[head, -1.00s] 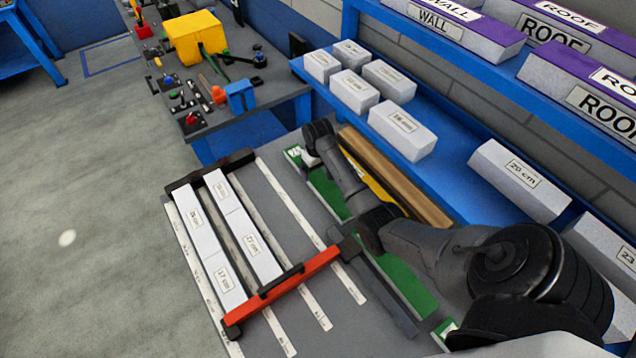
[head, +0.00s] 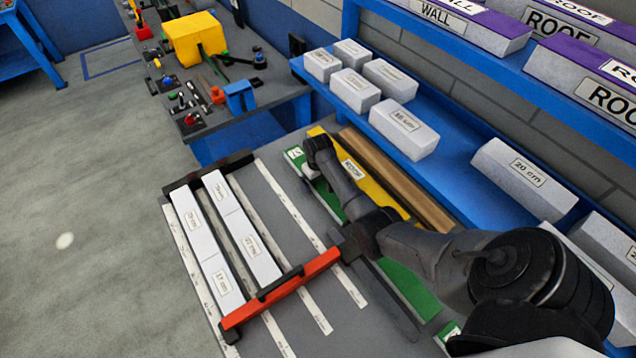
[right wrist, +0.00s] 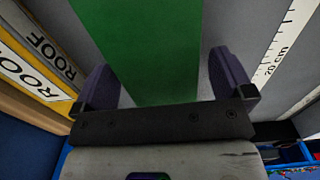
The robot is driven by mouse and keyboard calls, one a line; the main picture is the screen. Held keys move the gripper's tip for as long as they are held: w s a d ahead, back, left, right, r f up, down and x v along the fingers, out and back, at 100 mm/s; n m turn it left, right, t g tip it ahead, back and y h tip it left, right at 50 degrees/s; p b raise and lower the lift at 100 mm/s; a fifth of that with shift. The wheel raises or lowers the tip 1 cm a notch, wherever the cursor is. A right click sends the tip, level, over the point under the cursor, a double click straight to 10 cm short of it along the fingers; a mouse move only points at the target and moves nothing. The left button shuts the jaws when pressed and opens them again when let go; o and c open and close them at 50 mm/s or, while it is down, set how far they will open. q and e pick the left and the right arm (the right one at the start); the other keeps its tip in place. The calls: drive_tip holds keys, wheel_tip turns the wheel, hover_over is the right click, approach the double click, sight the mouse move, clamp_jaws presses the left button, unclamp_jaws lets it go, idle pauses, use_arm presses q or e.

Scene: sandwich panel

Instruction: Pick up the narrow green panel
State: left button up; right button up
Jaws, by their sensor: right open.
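In the right wrist view the green panel (right wrist: 143,50) runs between the two fingers. My right gripper (right wrist: 165,80) is open, one finger on each side of the panel, with grey gaps between the fingers and its edges. My left gripper is not in view.
A yellow ROOF panel (head: 372,186) and a brown board (head: 400,178) lie right of the green panel. White blocks (head: 245,235) sit in a frame with a red bar (head: 285,288) on the left. A blue shelf (head: 452,165) with white blocks stands close on the right.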

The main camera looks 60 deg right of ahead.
drive_tip(key=c, duration=1.1)
drive_tip(key=shift+r, duration=0.1)
